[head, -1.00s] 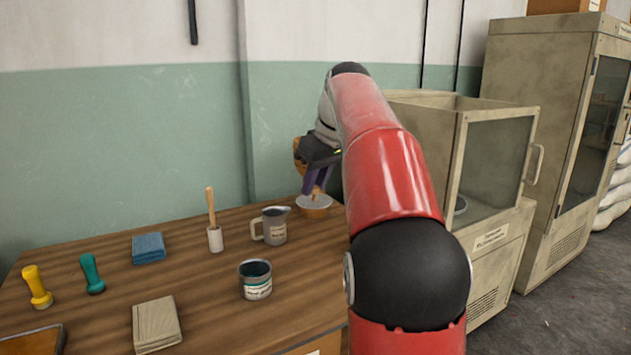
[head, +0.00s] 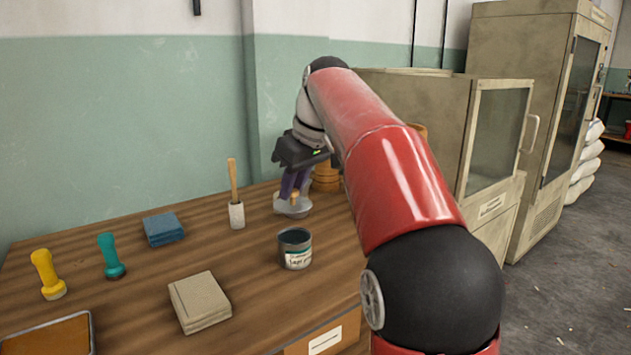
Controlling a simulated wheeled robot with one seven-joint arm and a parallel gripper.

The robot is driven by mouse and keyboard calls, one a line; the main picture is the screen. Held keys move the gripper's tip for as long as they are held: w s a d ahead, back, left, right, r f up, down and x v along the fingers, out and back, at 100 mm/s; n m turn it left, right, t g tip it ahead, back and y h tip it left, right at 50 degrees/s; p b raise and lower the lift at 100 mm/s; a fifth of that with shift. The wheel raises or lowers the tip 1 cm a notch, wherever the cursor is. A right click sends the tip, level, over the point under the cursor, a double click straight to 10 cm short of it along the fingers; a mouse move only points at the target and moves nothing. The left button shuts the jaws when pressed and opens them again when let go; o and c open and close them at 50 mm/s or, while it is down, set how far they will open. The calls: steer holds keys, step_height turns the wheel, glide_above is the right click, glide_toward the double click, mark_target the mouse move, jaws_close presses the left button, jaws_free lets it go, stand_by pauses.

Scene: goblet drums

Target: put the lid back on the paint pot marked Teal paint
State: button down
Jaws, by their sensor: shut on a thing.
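The paint pot (head: 295,250) is an open grey metal can with dark teal paint inside and a white label too blurred to read surely. It stands upright near the table's front edge. My gripper (head: 295,190), with purple fingers, is shut on the wooden knob of a grey round lid (head: 285,209). The lid looks slightly tilted and is behind the pot in the head view, apart from its rim. I cannot tell its exact height above the table. The grey jug seen earlier is hidden, probably by the lid and gripper.
A brush (head: 237,205) stands left of the lid. Wooden rings (head: 326,175) are stacked just right of my gripper. A beige cabinet (head: 420,110) stands right.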

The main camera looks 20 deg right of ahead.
mark_target(295, 204)
steer(key=shift+f+b, duration=2.3)
steer(key=shift+b, duration=0.15)
steer(key=shift+f+b, duration=0.5)
steer(key=shift+f, duration=0.3)
steer(key=shift+p, duration=0.5)
steer(key=shift+f+p, duration=0.15)
steer(key=shift+p, duration=0.15)
steer(key=c, duration=1.2)
jaws_free()
steer(key=shift+o, duration=0.6)
